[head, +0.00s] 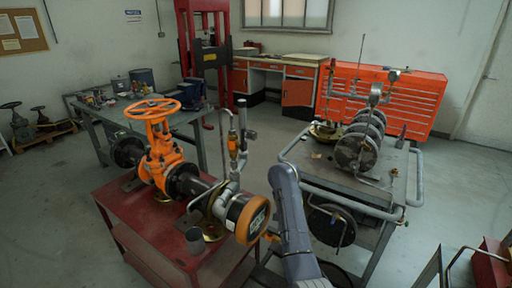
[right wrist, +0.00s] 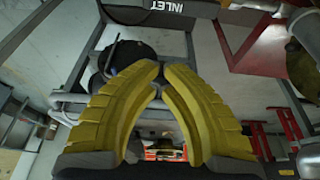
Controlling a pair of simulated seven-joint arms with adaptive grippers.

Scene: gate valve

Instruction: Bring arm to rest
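The orange gate valve (head: 160,150) with its handwheel (head: 152,109) stands upright on a dark flanged pipe, on the red cart (head: 130,212), in the head view. A grey arm link of mine rises from the bottom, right of the pipe's orange-rimmed end (head: 246,216). My right gripper is not seen in the head view. In the right wrist view, my right gripper (right wrist: 162,72) has two yellow ribbed fingers whose tips meet, with nothing seen between them. My left gripper is in neither view.
A grey cart (head: 330,178) with round flanges and pipe rails stands close right of my arm. A workbench (head: 100,117) is behind the valve at left. Red tool cabinets (head: 415,100) line the back. An "INLET" label (right wrist: 172,12) shows in the right wrist view.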

